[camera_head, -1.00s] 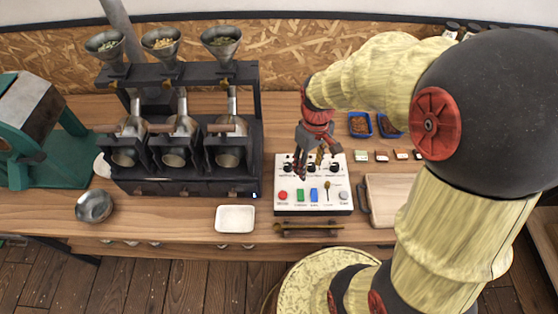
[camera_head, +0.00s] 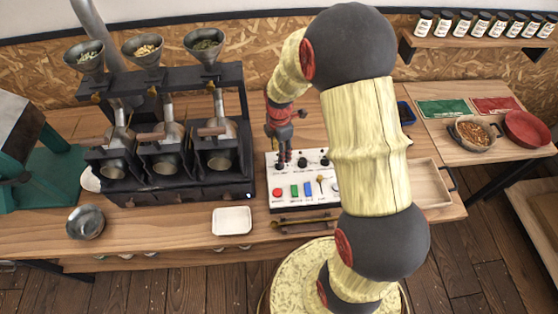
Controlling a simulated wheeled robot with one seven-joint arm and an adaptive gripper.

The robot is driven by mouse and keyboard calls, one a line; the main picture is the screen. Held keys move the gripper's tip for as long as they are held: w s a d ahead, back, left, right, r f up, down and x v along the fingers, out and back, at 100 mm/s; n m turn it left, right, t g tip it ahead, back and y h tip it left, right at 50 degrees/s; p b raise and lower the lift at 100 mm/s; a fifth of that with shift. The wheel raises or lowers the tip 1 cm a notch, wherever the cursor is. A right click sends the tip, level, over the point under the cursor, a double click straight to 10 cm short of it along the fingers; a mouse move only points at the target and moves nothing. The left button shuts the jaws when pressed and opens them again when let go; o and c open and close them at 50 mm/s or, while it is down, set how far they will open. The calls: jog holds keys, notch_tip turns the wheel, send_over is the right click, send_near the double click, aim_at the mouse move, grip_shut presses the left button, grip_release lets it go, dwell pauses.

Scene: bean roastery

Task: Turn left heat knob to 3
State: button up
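The white control panel (camera_head: 291,206) stands on the wooden bench, right of the roaster. It has a row of black knobs along its back and coloured buttons in front. The left knob sits at the panel's back left, mostly hidden by my gripper (camera_head: 284,160). The middle knob (camera_head: 302,162) and the right knob (camera_head: 324,161) are uncovered. My gripper points down with its fingertips at the left knob. The fingers look close together, but whether they touch or grip the knob is not clear. The knob's pointer and its dial numbers are too small to read.
The black three-barrel roaster (camera_head: 180,188) stands close to the left. A white dish (camera_head: 232,221) and a metal bowl (camera_head: 85,222) lie in front of it. A wooden tray (camera_head: 432,183) is at right, partly behind my arm.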

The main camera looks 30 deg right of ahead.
notch_tip(320, 180, down, 6)
jog(key=shift+r+b, duration=0.1)
jog(key=shift+b, duration=0.3)
jog(key=shift+c, duration=1.3)
grip_shut()
